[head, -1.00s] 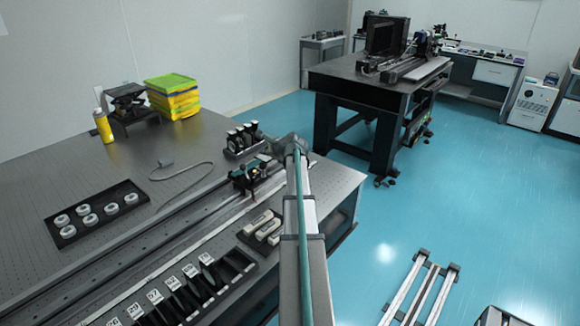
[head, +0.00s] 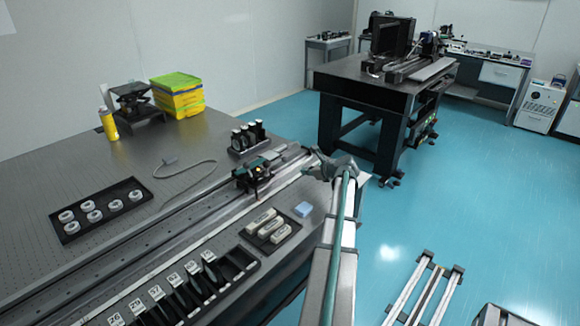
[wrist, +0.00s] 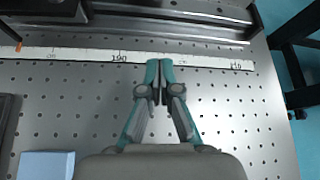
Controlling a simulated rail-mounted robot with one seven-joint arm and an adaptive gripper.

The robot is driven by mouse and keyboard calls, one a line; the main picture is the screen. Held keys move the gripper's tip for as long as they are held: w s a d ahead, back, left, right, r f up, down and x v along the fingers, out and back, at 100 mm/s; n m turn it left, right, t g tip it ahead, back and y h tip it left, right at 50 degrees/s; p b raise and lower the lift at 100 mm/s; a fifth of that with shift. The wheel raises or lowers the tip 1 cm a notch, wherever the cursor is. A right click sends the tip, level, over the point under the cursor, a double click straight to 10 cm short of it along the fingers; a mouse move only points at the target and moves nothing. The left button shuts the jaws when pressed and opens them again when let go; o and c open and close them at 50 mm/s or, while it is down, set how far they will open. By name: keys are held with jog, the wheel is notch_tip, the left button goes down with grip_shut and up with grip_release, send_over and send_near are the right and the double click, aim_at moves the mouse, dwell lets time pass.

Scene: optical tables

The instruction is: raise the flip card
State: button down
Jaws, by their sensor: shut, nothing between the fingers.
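A row of black slanted cards with white number labels (head: 157,293) stands in a black rack at the front edge of the near table. I cannot tell which one is the flip card, or whether any is raised. My gripper (head: 318,165) is over the right end of the table, beyond and right of the row. In the wrist view my gripper (wrist: 159,76) is shut and empty, its fingertips over the lower edge of a white ruler strip (wrist: 203,61). The cards do not show in the wrist view.
A pale blue block (head: 304,209) lies beside a tray of pale blocks (head: 286,232), between the cards and my arm. A black carriage (head: 254,176) sits on the long rail. A washer tray (head: 68,228) and yellow-green boxes (head: 178,97) are farther left.

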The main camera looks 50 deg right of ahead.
aim_at(288, 172)
jog(key=p+x, duration=0.2)
jog(key=x, duration=0.7)
jog(key=shift+w+d, duration=0.15)
jog(key=shift+w, duration=0.15)
jog(key=r, duration=0.1)
jog(key=r+p, duration=0.1)
jog(key=shift+w+a+r, duration=0.25)
jog(key=shift+w+a, duration=0.1)
jog(key=shift+w, duration=0.05)
jog(key=shift+w+r, duration=0.15)
jog(key=shift+r, duration=0.25)
jog(key=shift+a, duration=0.1)
jog(key=shift+r, duration=0.1)
